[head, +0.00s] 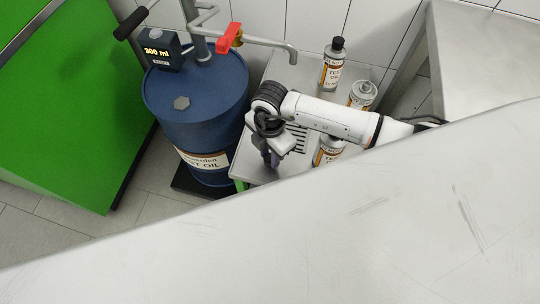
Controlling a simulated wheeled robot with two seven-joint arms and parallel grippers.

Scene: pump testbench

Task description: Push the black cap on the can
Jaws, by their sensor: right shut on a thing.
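My right gripper (271,157) is over the near left part of the metal stand, pointing down. It is shut on a small dark thing, which looks like the black cap but is mostly hidden by the fingers. A can with a bare silver top (362,92) stands upright on the stand, behind my right forearm and apart from the gripper. A can with a black cap on it (332,66) stands farther back. A third can (328,152) is partly hidden under my forearm; its top does not show. My left gripper is not in view.
A blue oil drum (195,110) stands left of the metal stand (255,172), with a "300 ml" display (158,51) on top. A pipe with a red valve handle (230,38) reaches over the stand. A large pale surface (380,220) blocks the lower view.

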